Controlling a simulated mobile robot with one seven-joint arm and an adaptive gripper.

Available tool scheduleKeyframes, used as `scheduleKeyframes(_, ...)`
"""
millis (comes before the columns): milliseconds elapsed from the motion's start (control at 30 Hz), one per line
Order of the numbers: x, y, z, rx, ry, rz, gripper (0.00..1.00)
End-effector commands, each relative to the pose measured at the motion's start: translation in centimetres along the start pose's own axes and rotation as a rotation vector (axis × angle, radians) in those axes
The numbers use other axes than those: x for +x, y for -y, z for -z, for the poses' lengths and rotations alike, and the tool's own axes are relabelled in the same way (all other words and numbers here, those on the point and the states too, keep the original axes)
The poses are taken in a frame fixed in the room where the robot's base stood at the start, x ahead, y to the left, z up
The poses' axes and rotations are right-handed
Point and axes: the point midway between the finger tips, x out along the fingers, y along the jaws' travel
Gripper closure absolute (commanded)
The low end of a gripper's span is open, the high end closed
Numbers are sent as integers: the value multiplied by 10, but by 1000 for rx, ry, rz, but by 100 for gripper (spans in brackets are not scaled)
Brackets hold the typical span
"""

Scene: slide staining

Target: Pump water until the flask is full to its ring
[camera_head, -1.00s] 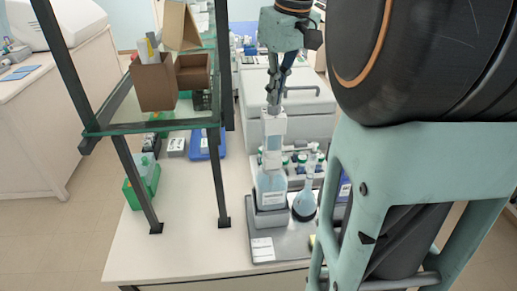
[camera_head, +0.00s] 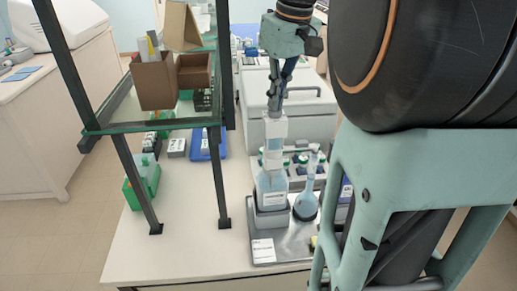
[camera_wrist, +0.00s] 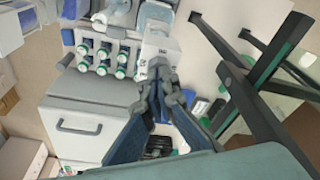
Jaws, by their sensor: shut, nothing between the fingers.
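The bottle-top dispenser (camera_head: 274,130) is a tall white pump on a labelled bottle (camera_head: 271,186) of pale blue liquid. The bottle stands in a grey holder on a grey tray (camera_head: 264,252). The round-bodied, narrow-necked flask (camera_head: 305,207) stands just right of the bottle and has bluish liquid in its body. Its ring and exact level are too small to tell. My gripper (camera_head: 274,112) is shut and empty, pointing down with its fingertips at the dispenser's top. In the wrist view, my fingertips (camera_wrist: 162,82) meet over the white dispenser head (camera_wrist: 160,46).
A rack of green-capped bottles (camera_wrist: 102,56) stands behind the dispenser. A white lidded box (camera_head: 315,118) with a handle is further back. A glass shelf on dark posts (camera_head: 222,180) rises at left. The bench between shelf and tray is clear.

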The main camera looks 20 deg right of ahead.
Motion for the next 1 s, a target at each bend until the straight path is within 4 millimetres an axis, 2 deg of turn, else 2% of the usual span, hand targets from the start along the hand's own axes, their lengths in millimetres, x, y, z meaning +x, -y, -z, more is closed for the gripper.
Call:
scheduleKeyframes(333,2,1,-2,1,8,4,100)
scheduleKeyframes(733,-24,0,4,1,5,2,100)
scheduleKeyframes(1000,-25,0,5,0,3,2,100)
